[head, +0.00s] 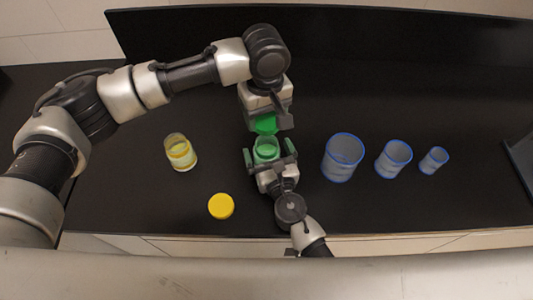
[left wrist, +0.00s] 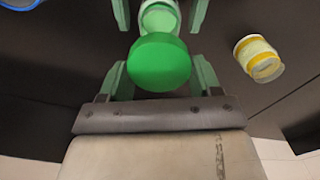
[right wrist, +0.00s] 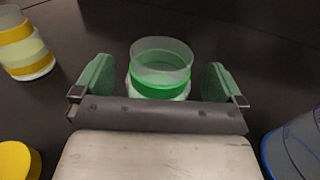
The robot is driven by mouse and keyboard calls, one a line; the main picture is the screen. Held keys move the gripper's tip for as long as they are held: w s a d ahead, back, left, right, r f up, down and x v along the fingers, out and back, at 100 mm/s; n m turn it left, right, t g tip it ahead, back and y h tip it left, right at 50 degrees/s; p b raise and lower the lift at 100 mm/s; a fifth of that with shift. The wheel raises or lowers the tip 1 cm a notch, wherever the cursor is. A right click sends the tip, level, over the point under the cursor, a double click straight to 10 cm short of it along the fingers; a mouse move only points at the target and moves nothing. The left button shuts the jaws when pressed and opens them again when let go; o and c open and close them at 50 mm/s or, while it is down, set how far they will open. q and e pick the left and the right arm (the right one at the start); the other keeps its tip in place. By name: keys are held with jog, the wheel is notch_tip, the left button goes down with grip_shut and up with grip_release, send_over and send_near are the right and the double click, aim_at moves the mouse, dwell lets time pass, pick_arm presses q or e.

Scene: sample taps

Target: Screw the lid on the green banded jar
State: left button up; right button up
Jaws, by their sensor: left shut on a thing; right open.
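The green banded jar (head: 266,152) stands upright and open on the black counter, and it also shows in the right wrist view (right wrist: 160,80). The green lid (head: 266,125) is in my left gripper (head: 267,120), which is shut on it. In the left wrist view the lid (left wrist: 159,62) sits between the fingers and covers part of the jar (left wrist: 160,18). The lid is apart from the jar, slightly behind its mouth in the head view. My right gripper (head: 269,152) is open, with one finger on each side of the jar and gaps visible.
A yellow banded jar (head: 181,154) stands to the left, with a yellow lid (head: 221,206) near the front edge. Three blue-rimmed beakers (head: 343,160) (head: 393,160) (head: 433,162) stand to the right. A black back panel (head: 400,50) rises behind the counter.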

aim_at(265, 141)
jog(key=shift+w+a, duration=0.15)
jog(key=shift+w, duration=0.25)
jog(key=c, duration=1.6)
pick_arm(q)
jog(key=shift+s+f, duration=0.1)
jog(key=shift+f, duration=2.35)
jog(key=shift+f, duration=0.9)
jog(key=shift+f, duration=0.35)
jog(key=shift+f, duration=0.2)
